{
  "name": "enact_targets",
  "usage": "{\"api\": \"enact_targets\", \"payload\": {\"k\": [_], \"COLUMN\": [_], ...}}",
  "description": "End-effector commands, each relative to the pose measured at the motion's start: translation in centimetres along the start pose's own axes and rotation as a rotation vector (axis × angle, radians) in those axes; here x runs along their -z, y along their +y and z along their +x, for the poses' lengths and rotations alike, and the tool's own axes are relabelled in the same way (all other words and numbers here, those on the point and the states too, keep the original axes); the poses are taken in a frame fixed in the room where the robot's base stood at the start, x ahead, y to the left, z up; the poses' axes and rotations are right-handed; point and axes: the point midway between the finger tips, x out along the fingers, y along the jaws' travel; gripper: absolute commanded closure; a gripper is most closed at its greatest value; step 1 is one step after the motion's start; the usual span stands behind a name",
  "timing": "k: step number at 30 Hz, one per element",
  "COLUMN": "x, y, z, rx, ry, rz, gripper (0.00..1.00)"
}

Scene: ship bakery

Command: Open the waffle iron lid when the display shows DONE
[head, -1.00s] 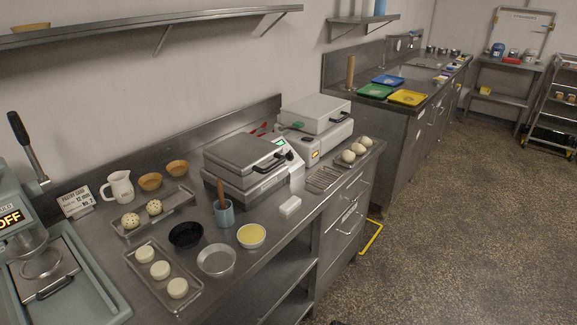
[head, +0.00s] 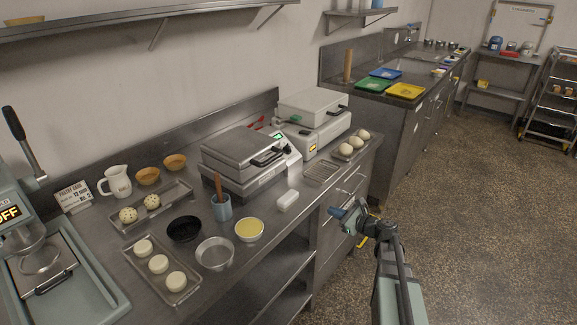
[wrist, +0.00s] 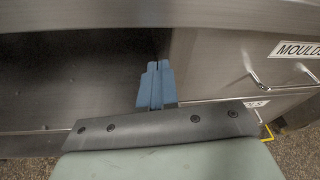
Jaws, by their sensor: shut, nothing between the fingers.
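Two lidded appliances stand on the steel counter, and I cannot tell for certain which is the waffle iron. The nearer one (head: 240,150) has a flat grey lid, shut, with a black handle at its right front and a small greenish display (head: 278,135). The farther one (head: 312,107) has a pale lid, shut, with a black handle and a yellowish display (head: 313,147). Neither display is legible. My gripper (head: 340,214) is in front of the counter, below its top edge and away from both appliances. Its blue fingers (wrist: 156,86) are shut and empty.
Drawers labelled MOULDS (wrist: 296,50) and an open shelf are close to my gripper. The floor to the right is clear.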

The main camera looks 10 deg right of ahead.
Motion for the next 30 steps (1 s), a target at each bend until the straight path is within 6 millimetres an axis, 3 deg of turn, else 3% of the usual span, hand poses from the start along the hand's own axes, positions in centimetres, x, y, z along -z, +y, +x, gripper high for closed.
{"api": "enact_targets", "payload": {"k": [1,4,9,11,13,18,21,30], "x": [-1.3,-3.7,-8.5,-10.5,-12.4,-14.9,-15.8,-17.0], "y": [-1.7,-4.0,-5.4,-4.2,-1.6,3.0,4.8,5.4], "z": [-0.4,-1.3,-2.6,-2.9,-2.8,-2.6,-2.6,-0.5], "rx": [0.031,0.077,0.107,0.088,0.046,-0.035,-0.067,-0.084], "ry": [-0.031,-0.093,-0.214,-0.266,-0.314,-0.38,-0.404,-0.416], "rz": [0.032,0.098,0.194,0.223,0.238,0.241,0.239,0.236], "gripper": [1.0,1.0,1.0,1.0,1.0,1.0,1.0,1.0]}}
